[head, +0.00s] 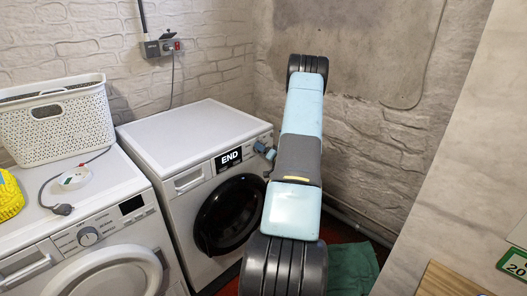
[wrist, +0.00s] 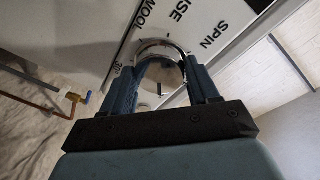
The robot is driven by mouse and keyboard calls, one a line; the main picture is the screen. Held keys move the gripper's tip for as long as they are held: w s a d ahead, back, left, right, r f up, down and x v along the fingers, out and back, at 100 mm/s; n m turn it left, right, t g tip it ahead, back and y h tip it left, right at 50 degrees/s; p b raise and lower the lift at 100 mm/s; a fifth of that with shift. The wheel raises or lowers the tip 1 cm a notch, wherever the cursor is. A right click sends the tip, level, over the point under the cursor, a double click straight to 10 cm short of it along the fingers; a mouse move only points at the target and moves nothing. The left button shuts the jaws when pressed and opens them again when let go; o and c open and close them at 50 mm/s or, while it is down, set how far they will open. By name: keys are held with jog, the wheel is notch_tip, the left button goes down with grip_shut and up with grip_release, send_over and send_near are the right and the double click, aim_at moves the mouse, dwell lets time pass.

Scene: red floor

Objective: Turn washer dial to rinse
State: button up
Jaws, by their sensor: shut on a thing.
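The white washer (head: 187,130) with a dark round door and a display reading "END" stands in the middle of the head view. My gripper (head: 265,151) is at the right end of its control panel. In the wrist view the round silver-rimmed dial (wrist: 161,72) sits between the two blue fingers of my gripper (wrist: 160,86), which is shut on it. Panel labels "WOOL", a cut-off word ending in "USE" and "SPIN" show around the dial. The dial's setting cannot be told. In the head view my gripper and arm hide the dial.
A second white washer (head: 105,240) stands at the front left, with a white laundry basket (head: 60,130), a yellow item (head: 10,196) and a corded plug on top. A green cloth (head: 352,268) lies on the red floor. A wall and pipes are close on the right.

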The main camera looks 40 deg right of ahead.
jog(key=shift+d+f+m+y, duration=0.15)
jog(key=shift+m+y, duration=0.6)
jog(key=shift+m, duration=5.2)
jog(key=shift+d+r+m+y, duration=0.15)
jog(key=shift+m+y, duration=0.65)
jog(key=shift+m, duration=5.2)
jog(key=shift+d+f+m+y, duration=0.2)
jog(key=shift+m+y, duration=0.55)
jog(key=shift+m, duration=5.2)
jog(key=shift+r, duration=0.15)
jog(key=o, duration=1.1)
jog(key=shift+c, duration=0.2)
